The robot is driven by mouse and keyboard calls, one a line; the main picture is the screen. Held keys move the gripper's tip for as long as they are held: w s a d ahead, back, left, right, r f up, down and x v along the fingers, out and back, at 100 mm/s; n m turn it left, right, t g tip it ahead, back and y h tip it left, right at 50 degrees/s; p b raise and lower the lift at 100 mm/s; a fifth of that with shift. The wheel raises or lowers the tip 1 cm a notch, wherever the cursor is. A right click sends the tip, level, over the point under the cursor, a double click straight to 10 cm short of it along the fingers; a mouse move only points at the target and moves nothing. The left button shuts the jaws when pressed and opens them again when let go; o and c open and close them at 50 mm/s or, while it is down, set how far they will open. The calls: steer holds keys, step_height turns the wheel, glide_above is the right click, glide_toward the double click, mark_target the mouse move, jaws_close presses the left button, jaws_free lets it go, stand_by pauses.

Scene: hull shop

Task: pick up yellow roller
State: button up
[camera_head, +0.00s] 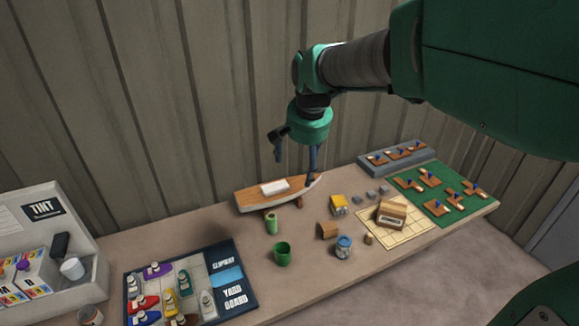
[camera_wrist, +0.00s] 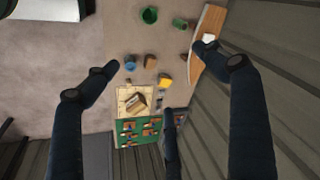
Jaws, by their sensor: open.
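A small yellow blocky thing (camera_head: 338,204), which may be the yellow roller, rests on the bench right of the wooden boat hull; its exact shape is too small to tell. It also shows in the wrist view (camera_wrist: 165,80), between my spread fingers but well beyond them. My gripper (camera_head: 295,166) is open and empty, high above the back of the bench near the hull, up and left of the yellow thing. In the wrist view my gripper (camera_wrist: 160,62) shows dark fingers wide apart with nothing between their tips.
The wooden hull (camera_head: 252,195) lies at the back. Near the yellow thing are small grey blocks (camera_head: 371,195), a brown cup (camera_head: 327,230), a blue tin (camera_head: 343,246) and a brown box (camera_head: 391,214). A green cup (camera_head: 282,253) and green cylinder (camera_head: 271,224) stand left.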

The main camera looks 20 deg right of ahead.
steer(key=w+d+f+m+g+p, duration=0.1)
steer(key=w+d+f+m+p, duration=0.2)
steer(key=w+d, duration=0.6)
steer(key=m+g+p, duration=0.3)
steer(key=m, duration=0.7)
glide_above(339, 200)
step_height(339, 200, down, 32)
steer(key=shift+y, duration=0.3)
steer(key=shift+f, duration=4.25)
steer(key=shift+f, duration=0.1)
